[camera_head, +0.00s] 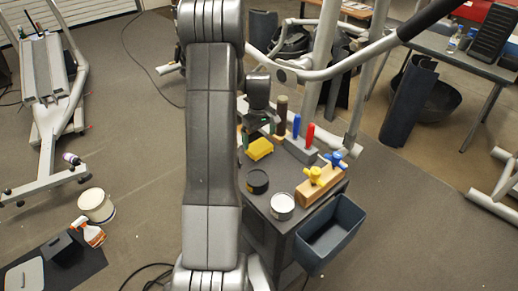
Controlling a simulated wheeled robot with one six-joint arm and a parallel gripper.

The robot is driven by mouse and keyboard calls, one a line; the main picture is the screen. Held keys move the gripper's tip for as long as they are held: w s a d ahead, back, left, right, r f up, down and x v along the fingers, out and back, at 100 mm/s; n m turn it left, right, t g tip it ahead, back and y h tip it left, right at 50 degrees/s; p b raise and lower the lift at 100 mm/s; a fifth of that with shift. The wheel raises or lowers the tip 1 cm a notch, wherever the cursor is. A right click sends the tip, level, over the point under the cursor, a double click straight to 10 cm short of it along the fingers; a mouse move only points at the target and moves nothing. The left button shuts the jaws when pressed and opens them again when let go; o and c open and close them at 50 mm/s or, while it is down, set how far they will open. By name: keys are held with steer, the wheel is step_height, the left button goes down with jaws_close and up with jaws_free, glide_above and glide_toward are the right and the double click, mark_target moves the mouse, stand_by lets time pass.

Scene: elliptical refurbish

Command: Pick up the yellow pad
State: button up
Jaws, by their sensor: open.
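The yellow pad (260,149) lies on the top of a dark grey cart (240,182), near its back left edge. My gripper (259,131) is at the pad's far side in the picture, seemingly just above it. It is open, with nothing seen between its fingers. My arm runs down the middle of the picture and hides part of the cart's left side. Whether the fingers touch the pad cannot be told.
Behind the pad, a grey block holds a blue handle (296,125) and a red handle (310,134). A black tin (257,181), a white-topped tin (282,205) and a wooden block with a yellow knob (318,186) stand nearby. A bin (330,233) hangs on the cart. Exercise frames stand around.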

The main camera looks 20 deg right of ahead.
mark_target(259, 146)
steer(key=shift+f+p, duration=0.7)
steer(key=shift+f, duration=1.9)
steer(key=c, duration=0.9)
